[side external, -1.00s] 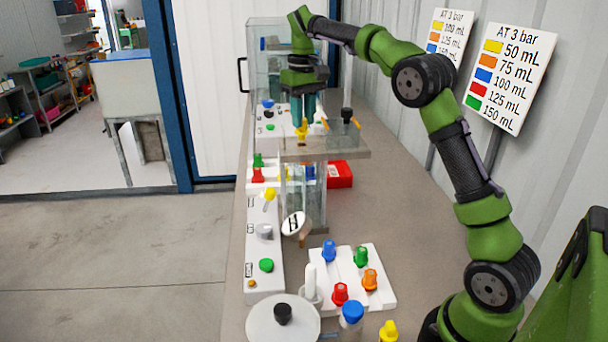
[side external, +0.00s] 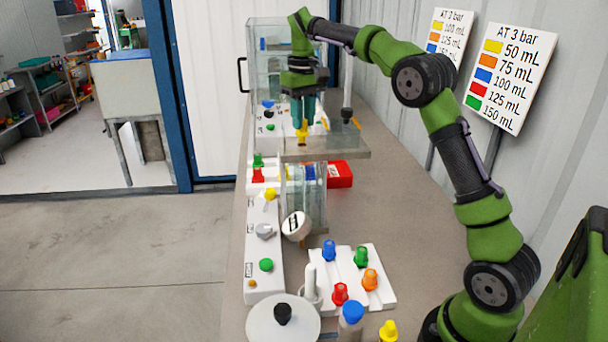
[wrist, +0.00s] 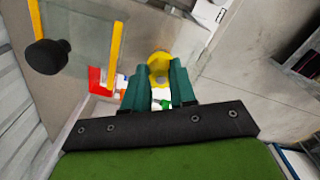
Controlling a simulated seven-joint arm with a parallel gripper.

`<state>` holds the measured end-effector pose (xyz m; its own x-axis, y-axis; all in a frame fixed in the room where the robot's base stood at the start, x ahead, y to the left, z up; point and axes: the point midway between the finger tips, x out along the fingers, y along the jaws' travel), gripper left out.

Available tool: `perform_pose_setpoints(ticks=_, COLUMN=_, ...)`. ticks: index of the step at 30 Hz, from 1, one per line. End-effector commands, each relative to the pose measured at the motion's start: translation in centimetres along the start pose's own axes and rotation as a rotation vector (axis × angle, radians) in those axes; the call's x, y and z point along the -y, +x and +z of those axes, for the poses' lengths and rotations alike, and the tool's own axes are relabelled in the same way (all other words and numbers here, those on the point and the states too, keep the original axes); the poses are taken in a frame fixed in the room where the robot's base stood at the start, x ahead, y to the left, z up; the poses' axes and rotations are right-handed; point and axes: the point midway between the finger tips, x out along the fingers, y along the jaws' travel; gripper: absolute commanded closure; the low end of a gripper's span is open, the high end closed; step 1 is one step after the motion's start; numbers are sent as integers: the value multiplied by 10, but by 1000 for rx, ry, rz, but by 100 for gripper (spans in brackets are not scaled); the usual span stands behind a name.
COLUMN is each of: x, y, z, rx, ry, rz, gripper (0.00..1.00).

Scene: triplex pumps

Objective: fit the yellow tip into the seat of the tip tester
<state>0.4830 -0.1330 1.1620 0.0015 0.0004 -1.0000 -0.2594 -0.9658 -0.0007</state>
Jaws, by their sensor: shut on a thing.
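My gripper (side external: 302,122) is shut on the yellow tip (side external: 302,133), which hangs upright below the teal fingers. In the wrist view the yellow tip (wrist: 159,66) shows between my fingertips (wrist: 168,82). The tip tester (side external: 345,150) is a clear-walled box with a flat grey top plate. The yellow tip is at the plate's left part, at or just above its surface. The seat is hidden, and I cannot tell whether the tip touches it.
A black knob (side external: 347,116) on an upright rod stands right of my gripper. A white rack (side external: 378,292) with several coloured tips and another yellow tip (side external: 388,331) are in front. A wall borders the right.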

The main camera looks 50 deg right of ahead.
Motion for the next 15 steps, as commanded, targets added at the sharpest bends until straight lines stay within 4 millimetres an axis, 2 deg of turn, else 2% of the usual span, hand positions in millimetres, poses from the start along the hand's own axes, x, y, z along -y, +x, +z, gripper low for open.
perform_pose_setpoints(ticks=15, x=0, y=13, z=0, rx=0, ry=0, rz=-1, gripper=100)
